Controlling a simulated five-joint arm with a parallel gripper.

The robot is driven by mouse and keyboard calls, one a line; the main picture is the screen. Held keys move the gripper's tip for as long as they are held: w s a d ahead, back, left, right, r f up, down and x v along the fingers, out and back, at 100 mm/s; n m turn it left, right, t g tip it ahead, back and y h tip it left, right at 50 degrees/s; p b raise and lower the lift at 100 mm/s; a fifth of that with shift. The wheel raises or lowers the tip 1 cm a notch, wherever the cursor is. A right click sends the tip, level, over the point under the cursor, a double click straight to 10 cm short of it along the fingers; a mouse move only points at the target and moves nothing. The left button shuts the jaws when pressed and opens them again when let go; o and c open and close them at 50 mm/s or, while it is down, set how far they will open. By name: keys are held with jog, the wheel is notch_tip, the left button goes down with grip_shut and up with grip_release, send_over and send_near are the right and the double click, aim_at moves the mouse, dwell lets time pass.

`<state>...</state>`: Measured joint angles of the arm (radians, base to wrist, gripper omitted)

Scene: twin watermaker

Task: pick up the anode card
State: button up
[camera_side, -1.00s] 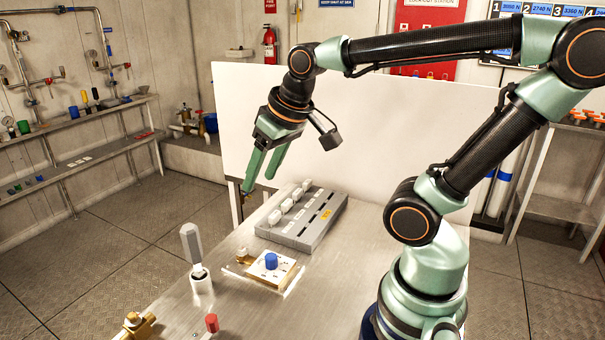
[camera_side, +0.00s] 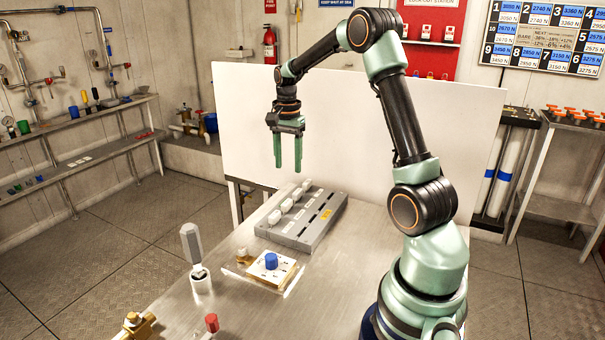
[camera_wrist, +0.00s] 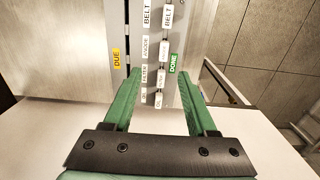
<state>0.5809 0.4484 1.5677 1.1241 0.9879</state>
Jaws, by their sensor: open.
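A grey rack (camera_side: 283,239) on the metal table holds a row of white cards. In the wrist view, the card that appears to read ANODE (camera_wrist: 164,52) stands between the BELT card (camera_wrist: 167,15) and the one that seems to read FILTER (camera_wrist: 161,76). By its place in the row, the anode card is the third from the far end in the side view (camera_side: 287,205), where its text is unreadable. My gripper (camera_side: 288,170) points down above the rack's far end, open and empty. In the wrist view its green fingers (camera_wrist: 160,80) flank the row's lower end, apart from the anode card.
The OIL card (camera_wrist: 158,99) is at the row's far end. A yellow DUE label (camera_wrist: 117,59) and a green DONE label (camera_wrist: 173,63) mark the rack. A white panel (camera_side: 400,145) stands behind the table. A blue-knobbed block (camera_side: 271,262) sits before the rack.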

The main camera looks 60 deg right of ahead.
send_over(287, 202)
jog(key=f, duration=0.6)
jog(key=shift+s+a+f, duration=0.1)
jog(key=shift+s+f, duration=0.25)
jog(key=shift+s, duration=0.05)
jog(key=shift+w+f, duration=0.2)
jog(key=shift+f, duration=1.15)
jog(key=shift+w+f, duration=0.2)
jog(key=shift+f, duration=1.1)
grip_shut()
